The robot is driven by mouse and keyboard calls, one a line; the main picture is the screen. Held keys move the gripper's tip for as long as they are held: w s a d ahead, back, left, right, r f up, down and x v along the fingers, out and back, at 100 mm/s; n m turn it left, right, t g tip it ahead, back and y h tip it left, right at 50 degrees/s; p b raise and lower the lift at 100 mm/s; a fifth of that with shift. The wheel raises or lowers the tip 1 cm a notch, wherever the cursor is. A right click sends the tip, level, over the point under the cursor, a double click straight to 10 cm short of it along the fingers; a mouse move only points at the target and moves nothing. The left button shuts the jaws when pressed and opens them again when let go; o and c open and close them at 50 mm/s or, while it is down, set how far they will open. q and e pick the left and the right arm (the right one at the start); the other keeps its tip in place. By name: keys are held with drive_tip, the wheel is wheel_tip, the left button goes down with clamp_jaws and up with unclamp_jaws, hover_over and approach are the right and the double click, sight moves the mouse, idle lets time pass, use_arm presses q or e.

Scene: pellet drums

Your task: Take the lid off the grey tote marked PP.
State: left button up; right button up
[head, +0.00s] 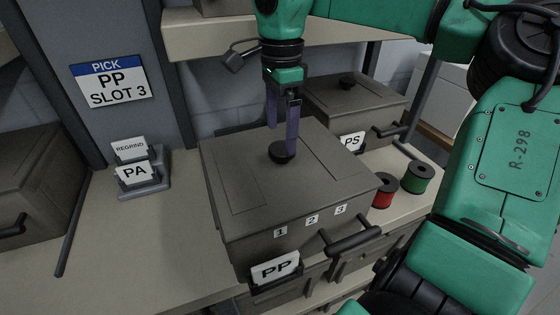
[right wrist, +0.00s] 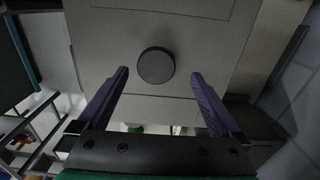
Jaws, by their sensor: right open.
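The grey tote marked PP (head: 252,245) stands on the bench in the middle of the head view. Its lid (head: 315,165) is on and has a round dark knob (head: 281,152). The lid also shows in the right wrist view (right wrist: 205,35), with the knob (right wrist: 155,65) between and just beyond the fingertips. My right gripper (head: 281,138) is open, pointing down above the lid with its purple fingers around the knob's place. In the right wrist view the fingers (right wrist: 160,75) are spread and nothing is between them. Whether they touch the lid I cannot tell. My left gripper is not in view.
A tote marked PS (head: 345,100) stands behind right, with its lid on. Another grey tote (head: 35,175) is at the far left. A card holder with PA (head: 135,172) and REGRIND cards, and red (head: 384,192) and green (head: 419,178) spools, stand nearby. A sign (head: 112,83) reads PICK PP SLOT 3.

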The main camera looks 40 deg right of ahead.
sight(282, 148)
drive_tip(key=f, duration=0.2)
drive_tip(key=shift+s+a+f, duration=0.1)
drive_tip(key=shift+s+f, duration=0.15)
drive_tip(key=shift+f, duration=0.1)
drive_tip(key=shift+s+f, duration=0.15)
drive_tip(key=shift+f, duration=0.1)
drive_tip(key=c, duration=1.2)
clamp_jaws()
drive_tip(key=shift+r, duration=0.1)
